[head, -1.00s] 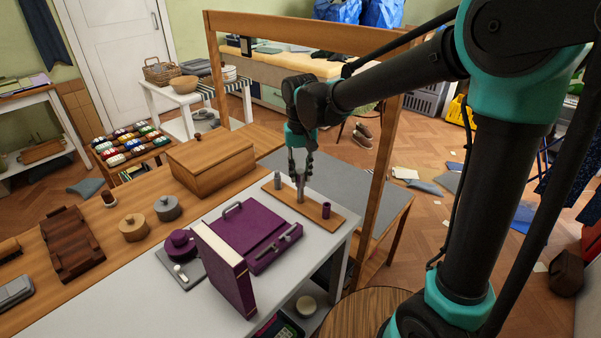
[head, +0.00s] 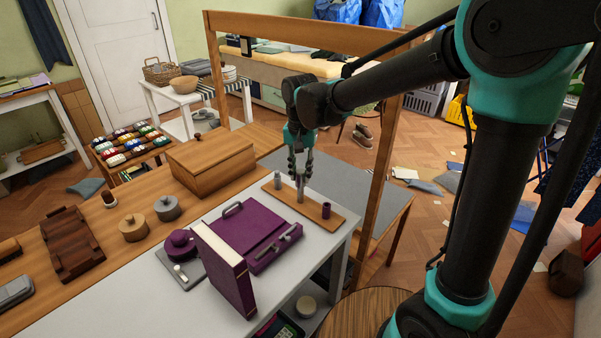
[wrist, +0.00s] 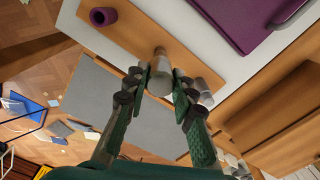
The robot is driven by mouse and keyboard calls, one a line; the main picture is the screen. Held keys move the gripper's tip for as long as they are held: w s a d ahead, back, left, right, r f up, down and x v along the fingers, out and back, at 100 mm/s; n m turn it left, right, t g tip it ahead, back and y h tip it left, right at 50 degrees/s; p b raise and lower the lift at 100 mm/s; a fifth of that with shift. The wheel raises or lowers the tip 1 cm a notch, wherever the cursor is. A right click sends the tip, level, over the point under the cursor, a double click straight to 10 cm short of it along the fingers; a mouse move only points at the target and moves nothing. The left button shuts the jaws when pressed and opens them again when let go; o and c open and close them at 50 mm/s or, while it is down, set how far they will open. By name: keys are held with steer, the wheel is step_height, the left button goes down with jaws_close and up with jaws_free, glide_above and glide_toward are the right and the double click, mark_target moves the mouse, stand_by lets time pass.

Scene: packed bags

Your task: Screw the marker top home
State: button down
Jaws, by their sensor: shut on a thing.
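A grey upright cylinder, which I take to be the marker with its top, stands on a wooden board. In the wrist view the marker top (wrist: 160,80) is between my fingertips. My gripper (head: 300,176) points down and is shut on it; in the wrist view the fingers (wrist: 160,87) close from both sides. Below the fingers a pale grey shaft (head: 300,194) reaches the board. The seam between top and marker is hidden or too small to see.
The wooden board (head: 316,212) also bears a purple hollow cylinder (head: 326,211) at one end and a smaller grey cylinder (head: 277,182) at the other. A purple case (head: 245,228) and a standing purple book (head: 225,268) are left of it. A wooden box (head: 212,163) is behind.

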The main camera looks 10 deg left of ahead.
steer(key=c, duration=1.5)
jaws_free()
steer(key=shift+o, duration=0.2)
steer(key=n, duration=1.5)
steer(key=shift+n, duration=0.3)
steer(key=n, duration=0.5)
steer(key=shift+c, duration=0.2)
